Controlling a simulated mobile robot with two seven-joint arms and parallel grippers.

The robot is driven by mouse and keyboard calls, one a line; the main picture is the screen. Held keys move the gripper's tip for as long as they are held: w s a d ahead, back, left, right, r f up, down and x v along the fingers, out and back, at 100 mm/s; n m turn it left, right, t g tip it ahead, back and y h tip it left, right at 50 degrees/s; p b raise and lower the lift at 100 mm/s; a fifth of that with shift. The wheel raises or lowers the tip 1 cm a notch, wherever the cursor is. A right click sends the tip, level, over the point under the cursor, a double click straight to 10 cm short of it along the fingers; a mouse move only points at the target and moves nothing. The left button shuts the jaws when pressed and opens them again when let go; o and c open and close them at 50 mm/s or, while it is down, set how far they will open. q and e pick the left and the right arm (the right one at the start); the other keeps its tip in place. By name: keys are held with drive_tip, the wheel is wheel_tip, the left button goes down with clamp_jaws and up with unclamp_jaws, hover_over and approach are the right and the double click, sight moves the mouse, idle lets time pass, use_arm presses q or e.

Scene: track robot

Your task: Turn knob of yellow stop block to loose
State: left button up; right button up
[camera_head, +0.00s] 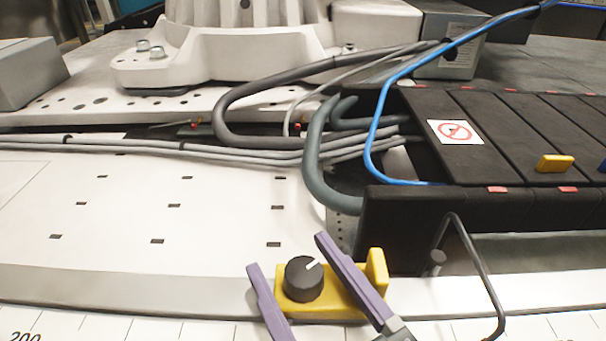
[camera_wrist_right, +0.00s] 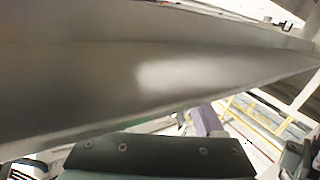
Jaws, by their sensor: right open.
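The yellow stop block (camera_head: 331,304) sits on the pale rail at the bottom centre of the head view. Its black round knob (camera_head: 304,279) has a white pointer line directed to the upper right. My right gripper (camera_head: 289,252) has two purple fingers, open, one on each side of the knob. The right finger passes in front of the block; I cannot tell whether either finger touches the knob. In the right wrist view, part of a purple finger (camera_wrist_right: 207,119) shows, but a large grey surface fills most of the picture and the knob is not visible. My left gripper is not in view.
A black cable chain (camera_head: 400,225) stands right of the block, with a bent black rod (camera_head: 472,256) near it. Blue (camera_head: 374,125) and grey hoses run behind. A small yellow piece (camera_head: 555,163) lies on the black covers. The white plate (camera_head: 120,215) at left is clear.

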idle(0.5)
drive_tip(key=shift+h, duration=0.3)
